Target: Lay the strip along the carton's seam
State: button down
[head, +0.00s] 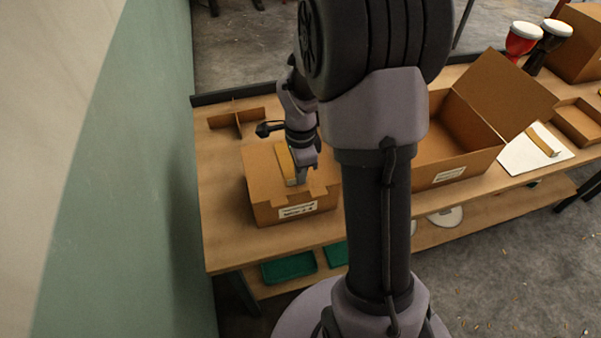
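A closed brown carton (258,192) with a white label on its near side stands on the left part of the bench. A yellowish-tan strip (284,163) shows over the carton's top, running from the far edge towards the near side. My gripper (300,178) points down at the carton's top, right beside the strip's near end. The fingertips are small and partly hidden, so I cannot tell whether they grip the strip or whether the strip touches the carton. The seam is not clearly visible. My arm hides the area right of the carton.
An open carton (455,150) with a raised flap stands right of my arm. A white sheet (520,155) bears a small tan piece (543,141). Red (521,40) and dark (549,45) goblet drums stand behind. A cardboard divider (236,121) lies behind the closed carton.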

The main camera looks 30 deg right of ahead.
jog(key=c, duration=1.6)
grip_release()
notch_tip(320, 180, up, 18)
jog(key=f+p, duration=0.1)
jog(key=p, duration=0.5)
jog(key=s+a+n+t+b, duration=0.2)
jog(key=s+a+n, duration=0.3)
jog(key=s+a+r+n+t+y+b, duration=0.1)
jog(key=s+a+n+t+b, duration=0.1)
jog(key=s+a+n, duration=0.3)
jog(key=s+a+r+n+t+y+b, duration=0.1)
jog(key=s+a+n+b, duration=0.1)
jog(key=s+a+n, duration=0.4)
jog(key=shift+a+r+n+t, duration=0.25)
jog(key=shift+a+n+t, duration=0.2)
jog(key=shift+a, duration=0.25)
